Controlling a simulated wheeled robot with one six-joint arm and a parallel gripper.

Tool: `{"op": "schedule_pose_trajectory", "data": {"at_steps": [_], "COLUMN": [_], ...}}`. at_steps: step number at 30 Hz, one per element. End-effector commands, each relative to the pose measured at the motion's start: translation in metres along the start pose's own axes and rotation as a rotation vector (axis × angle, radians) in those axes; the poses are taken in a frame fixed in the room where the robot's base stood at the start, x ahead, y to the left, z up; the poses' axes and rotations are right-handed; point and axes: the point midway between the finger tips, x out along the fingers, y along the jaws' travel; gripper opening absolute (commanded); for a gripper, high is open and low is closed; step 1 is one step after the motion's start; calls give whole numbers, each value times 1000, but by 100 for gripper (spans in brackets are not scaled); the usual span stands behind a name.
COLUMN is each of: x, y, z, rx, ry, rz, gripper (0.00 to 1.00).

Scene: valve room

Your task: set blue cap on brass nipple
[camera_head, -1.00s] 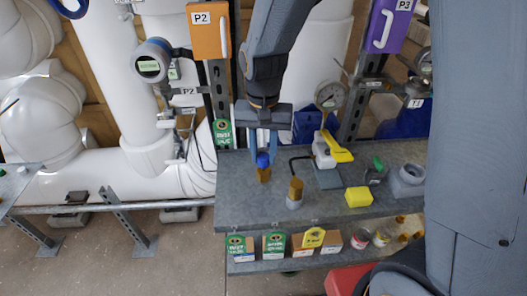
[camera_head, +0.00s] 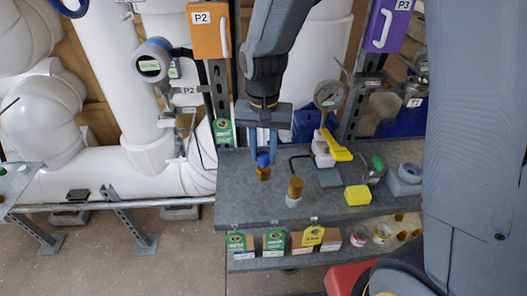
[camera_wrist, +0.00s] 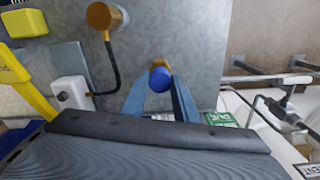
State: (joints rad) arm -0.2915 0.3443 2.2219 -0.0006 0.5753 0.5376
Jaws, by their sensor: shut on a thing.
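The blue cap (camera_head: 263,158) is between the fingers of my gripper (camera_head: 263,146), which is shut on it and points down over the grey shelf. In the wrist view the blue cap (camera_wrist: 160,79) sits between the fingertips. A brass nipple (camera_head: 263,174) shows directly under the cap, upright on the shelf. In the wrist view only a sliver of brass shows past the cap. The cap and the brass look in line and touching, but I cannot tell how far the cap is down on it.
Another brass fitting (camera_head: 295,187) with a black hose stands close to the right. A white and yellow valve (camera_head: 325,150), a yellow block (camera_head: 357,195) and a grey ring block (camera_head: 404,180) are farther right. Tagged boxes (camera_head: 274,242) stand on the lower shelf. The shelf's left front is clear.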

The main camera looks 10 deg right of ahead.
Motion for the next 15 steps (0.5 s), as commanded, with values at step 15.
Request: {"op": "schedule_pose_trajectory", "data": {"at_steps": [15], "x": [9], "y": [0], "z": [0], "rx": [0], "ry": [1], "rz": [0], "gripper": [11]}}
